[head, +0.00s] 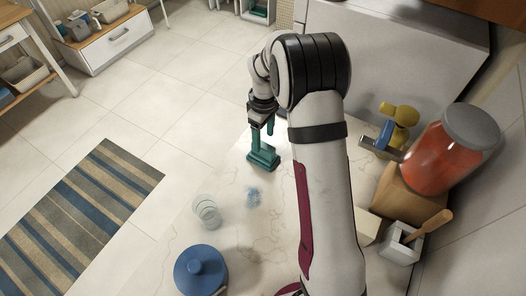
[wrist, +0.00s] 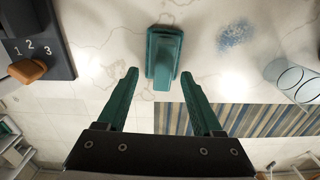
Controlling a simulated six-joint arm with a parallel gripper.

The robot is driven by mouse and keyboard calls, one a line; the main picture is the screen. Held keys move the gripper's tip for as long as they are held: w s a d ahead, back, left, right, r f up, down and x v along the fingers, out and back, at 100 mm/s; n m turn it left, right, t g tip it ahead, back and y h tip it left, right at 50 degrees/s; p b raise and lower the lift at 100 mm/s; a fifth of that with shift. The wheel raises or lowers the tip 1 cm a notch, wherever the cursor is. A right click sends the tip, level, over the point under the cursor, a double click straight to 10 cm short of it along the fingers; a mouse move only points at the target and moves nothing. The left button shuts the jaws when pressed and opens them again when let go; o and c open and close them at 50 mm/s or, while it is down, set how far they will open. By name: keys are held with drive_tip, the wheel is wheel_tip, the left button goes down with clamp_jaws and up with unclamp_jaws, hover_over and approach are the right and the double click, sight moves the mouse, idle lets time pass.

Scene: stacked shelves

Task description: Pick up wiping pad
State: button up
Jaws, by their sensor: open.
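The wiping pad (head: 263,158) is a teal block with a raised handle, lying on the pale marble counter in the head view. It also shows in the wrist view (wrist: 164,58) at the top middle. My gripper (head: 262,137) is open above the pad, with its teal fingers pointing down. In the wrist view the open fingers (wrist: 160,73) lie left and right of the pad's near end, with a gap on each side. I cannot tell the exact height between fingertips and pad.
A blue smudge (head: 253,196), a clear glass (head: 208,212) and a blue lidded pot (head: 200,271) are on the counter. A dark numbered unit with an orange knob (wrist: 28,71) stands at left in the wrist view. A red jar (head: 442,158) is at right.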

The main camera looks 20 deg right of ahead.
sight(264, 145)
drive_tip(key=f, duration=0.4)
drive_tip(key=shift+s+a, duration=0.1)
drive_tip(key=shift+s, duration=0.15)
clamp_jaws()
